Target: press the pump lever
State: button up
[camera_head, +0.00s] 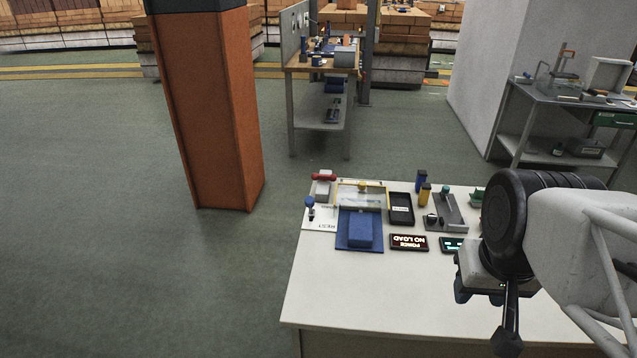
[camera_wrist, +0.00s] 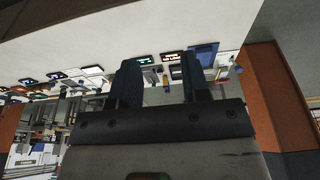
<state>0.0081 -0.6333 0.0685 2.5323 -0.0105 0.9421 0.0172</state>
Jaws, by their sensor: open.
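The pump lever is not clearly marked. A red-handled lever (camera_head: 323,177) on a pale block at the table's back left is a possible match, as is a blue-knobbed post (camera_head: 309,202) on a white plate just in front of it. The blue knob seems to show small in the wrist view (camera_wrist: 238,69). My gripper (camera_head: 485,315) is over the right part of the table, well apart from both. In the wrist view its two dark fingers (camera_wrist: 160,80) stand apart with nothing between them. The fingers partly hide the row of devices behind them.
The white tabletop (camera_head: 370,295) in front is clear. An orange pillar (camera_head: 215,110) stands beyond.

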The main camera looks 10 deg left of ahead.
jog(key=shift+c, duration=0.3)
